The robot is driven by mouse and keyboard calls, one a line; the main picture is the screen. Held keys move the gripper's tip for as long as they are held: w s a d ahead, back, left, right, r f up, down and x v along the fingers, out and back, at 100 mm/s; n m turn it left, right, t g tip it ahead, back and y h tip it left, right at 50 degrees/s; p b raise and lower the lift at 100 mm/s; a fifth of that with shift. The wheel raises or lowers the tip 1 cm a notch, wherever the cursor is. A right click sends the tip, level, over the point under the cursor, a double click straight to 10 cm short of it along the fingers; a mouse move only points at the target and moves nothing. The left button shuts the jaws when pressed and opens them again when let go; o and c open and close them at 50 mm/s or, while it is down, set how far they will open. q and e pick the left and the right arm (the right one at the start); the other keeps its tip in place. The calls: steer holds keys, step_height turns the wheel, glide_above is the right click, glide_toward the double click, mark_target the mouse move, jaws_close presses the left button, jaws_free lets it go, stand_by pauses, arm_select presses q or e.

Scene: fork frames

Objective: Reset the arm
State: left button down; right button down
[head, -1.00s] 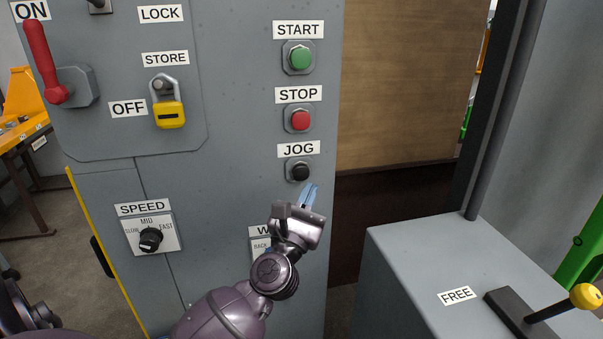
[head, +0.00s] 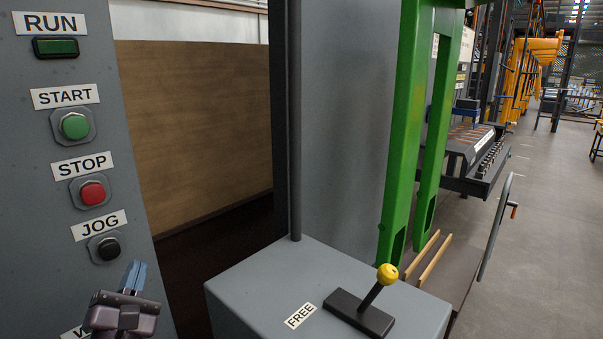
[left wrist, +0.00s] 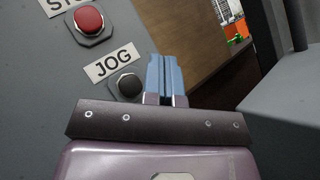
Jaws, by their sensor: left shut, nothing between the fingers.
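My left gripper (head: 134,276) is at the lower left of the head view, in front of the grey control panel. Its blue fingers are together and empty, pointing up, just below and right of the black JOG button (head: 108,248). In the left wrist view the fingers (left wrist: 164,72) are closed side by side, and the JOG button (left wrist: 126,87) is to their left, apart from them. The red STOP button (head: 93,192) and green START button (head: 75,126) are above JOG. My right gripper is in neither view.
A grey box (head: 240,290) with a yellow-knobbed lever (head: 377,288) and a FREE label stands right of the panel. Green posts (head: 402,130) rise behind it. A brown board (head: 200,130) fills the gap beside the panel. Open floor (head: 545,230) lies at far right.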

arm_select(q)
steer(key=s+d+f+m+g+h, duration=0.1)
steer(key=d+f+m+g+h, duration=0.15)
steer(key=f+m, duration=0.85)
steer(key=s+d+f+m+g+h, duration=0.3)
steer(key=f+m, duration=0.4)
steer(key=m, duration=0.7)
steer(key=s+a+f+m+g+y, duration=0.2)
steer(key=s+f+g, duration=0.1)
steer(key=s+f, duration=0.4)
steer(key=s+a+f+m+g+y, duration=0.1)
steer(key=s+a+f+g+y, duration=0.1)
steer(key=s+f+g, duration=0.2)
steer(key=s+f, duration=0.3)
steer(key=f, duration=0.3)
steer(key=shift+a+m, duration=0.2)
steer(key=shift+m, duration=0.2)
steer(key=shift+y, duration=0.25)
